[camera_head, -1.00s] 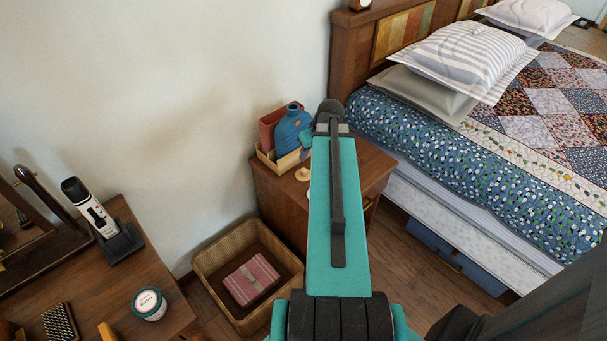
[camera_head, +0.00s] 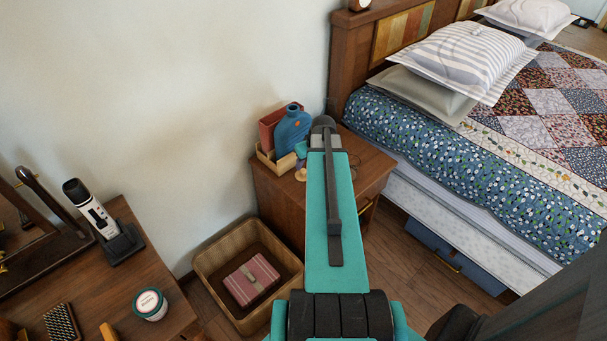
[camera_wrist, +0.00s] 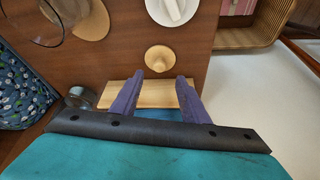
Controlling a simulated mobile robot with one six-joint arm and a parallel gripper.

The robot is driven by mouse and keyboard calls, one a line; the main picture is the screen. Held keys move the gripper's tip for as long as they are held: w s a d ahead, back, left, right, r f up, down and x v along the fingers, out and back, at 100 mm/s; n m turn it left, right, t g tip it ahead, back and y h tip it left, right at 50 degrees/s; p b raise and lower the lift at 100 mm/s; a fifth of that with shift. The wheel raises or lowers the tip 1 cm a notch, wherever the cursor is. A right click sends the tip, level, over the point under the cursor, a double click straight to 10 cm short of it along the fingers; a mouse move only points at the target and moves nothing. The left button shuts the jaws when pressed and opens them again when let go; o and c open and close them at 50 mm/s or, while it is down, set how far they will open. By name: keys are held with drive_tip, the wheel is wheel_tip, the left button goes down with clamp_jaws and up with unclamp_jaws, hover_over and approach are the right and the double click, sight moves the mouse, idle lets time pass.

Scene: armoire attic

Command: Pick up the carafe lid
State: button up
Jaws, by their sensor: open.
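The carafe lid, a small round pale-wood piece with a raised knob, appears to be the one (camera_wrist: 160,58) lying on the brown nightstand top in the wrist view. It also shows in the head view (camera_head: 300,175), small and beside my arm. My gripper (camera_wrist: 160,76) is open and empty, with its two purple fingers pointing at the lid. The lid sits just beyond the fingertips, roughly centred between them. I cannot tell the height gap. In the head view my arm hides much of the nightstand top (camera_head: 365,165).
A wooden tray (camera_wrist: 150,98) lies under the fingers; in the head view it holds a blue bottle (camera_head: 292,128). A white round item (camera_wrist: 172,9), a wooden disc (camera_wrist: 91,22) and a clear glass vessel (camera_wrist: 35,40) stand nearby. A wicker basket (camera_head: 214,259) is below; the bed (camera_head: 450,150) is right.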

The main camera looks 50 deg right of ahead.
sight(304, 171)
drive_tip(key=shift+w+f, duration=0.2)
drive_tip(key=shift+f, duration=0.45)
drive_tip(key=shift+d+f, duration=0.1)
drive_tip(key=shift+p+x, duration=0.7)
drive_tip(key=shift+x, duration=1.85)
drive_tip(key=shift+s, duration=0.15)
drive_tip(key=shift+c, duration=0.3)
clamp_jaws()
